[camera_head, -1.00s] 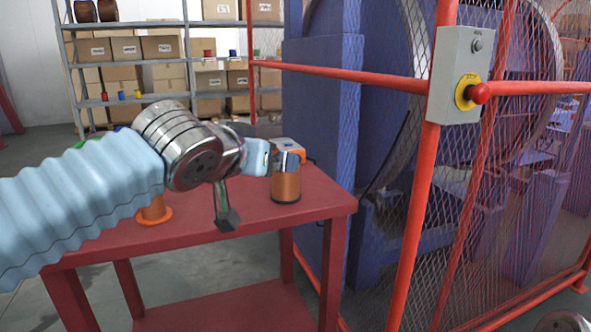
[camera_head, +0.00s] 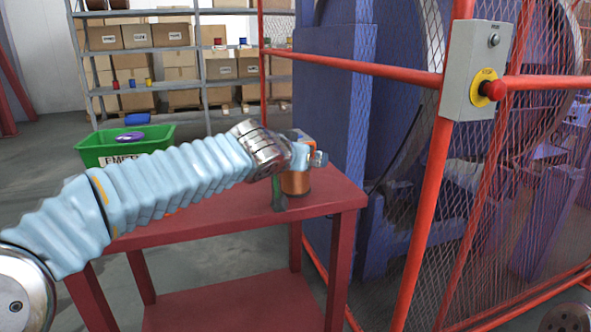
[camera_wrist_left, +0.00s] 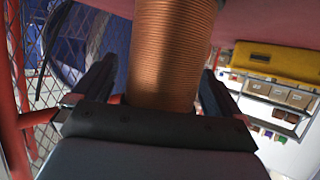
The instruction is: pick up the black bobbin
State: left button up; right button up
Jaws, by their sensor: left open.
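A copper-wound bobbin (camera_head: 295,184) with a dark base rim stands on the right part of the red table (camera_head: 322,192). My left gripper (camera_head: 302,157) is at its upper part and partly hides it. In the left wrist view the copper winding (camera_wrist_left: 168,55) lies between the two fingers of my left gripper (camera_wrist_left: 155,92). The fingers are apart, one on each side of the winding; contact cannot be told. My right gripper is not in view.
My left arm covers much of the tabletop. A red-framed mesh fence with an emergency-stop box (camera_head: 478,68) rises at right. Shelves with cartons (camera_head: 172,36) stand at the back.

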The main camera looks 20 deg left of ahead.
pick_arm(q)
jog(key=c, duration=1.8)
jog(key=shift+o, duration=0.2)
jog(key=shift+r, duration=0.1)
jog(key=shift+r, duration=0.1)
